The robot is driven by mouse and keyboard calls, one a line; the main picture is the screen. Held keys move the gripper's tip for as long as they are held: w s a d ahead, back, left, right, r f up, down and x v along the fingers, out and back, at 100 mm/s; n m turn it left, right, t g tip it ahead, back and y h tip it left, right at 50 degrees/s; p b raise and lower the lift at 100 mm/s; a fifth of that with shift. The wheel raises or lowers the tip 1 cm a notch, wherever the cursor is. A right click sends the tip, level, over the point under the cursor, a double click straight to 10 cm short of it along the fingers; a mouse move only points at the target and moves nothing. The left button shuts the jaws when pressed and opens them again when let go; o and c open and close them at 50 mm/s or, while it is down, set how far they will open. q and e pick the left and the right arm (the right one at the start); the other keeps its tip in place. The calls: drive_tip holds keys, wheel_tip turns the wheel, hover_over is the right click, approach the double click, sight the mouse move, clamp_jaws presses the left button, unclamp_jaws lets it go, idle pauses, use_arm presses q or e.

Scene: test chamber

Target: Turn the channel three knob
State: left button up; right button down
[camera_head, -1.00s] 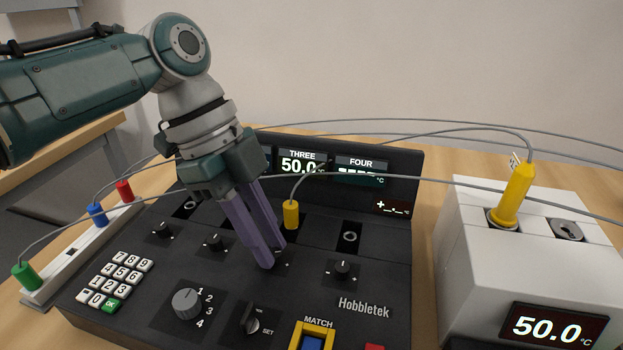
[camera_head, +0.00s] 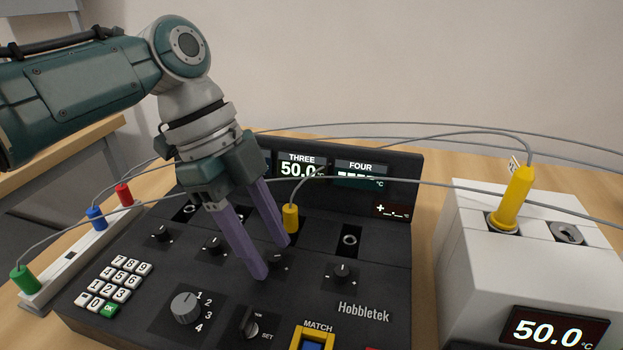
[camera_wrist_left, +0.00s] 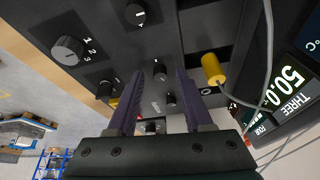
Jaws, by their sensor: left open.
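The channel three knob (camera_head: 277,261) is a small black knob on the dark Hobbletek console (camera_head: 380,285), below the yellow plug (camera_head: 291,217). My left gripper (camera_head: 270,259) is open, its purple fingers spread around the knob's place; one finger partly covers the knob in the head view. In the left wrist view, the knob (camera_wrist_left: 160,72) shows in the gap between the left gripper's fingers (camera_wrist_left: 158,88), and I see no finger clearly touching it. The THREE display (camera_head: 300,165) reads about 50.0. My right gripper is not in view.
The channel four knob (camera_head: 342,271) is to the right, and the channel two knob (camera_head: 213,244) to the left. Grey cables cross over the console. A white block (camera_head: 470,260) with a yellow probe (camera_head: 515,198) stands at right. A keypad (camera_head: 115,285) is at front left.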

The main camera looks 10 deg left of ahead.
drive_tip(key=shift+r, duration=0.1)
use_arm(q)
drive_tip(key=v, duration=0.9)
drive_tip(key=shift+a+r, duration=0.15)
drive_tip(key=shift+r, duration=0.25)
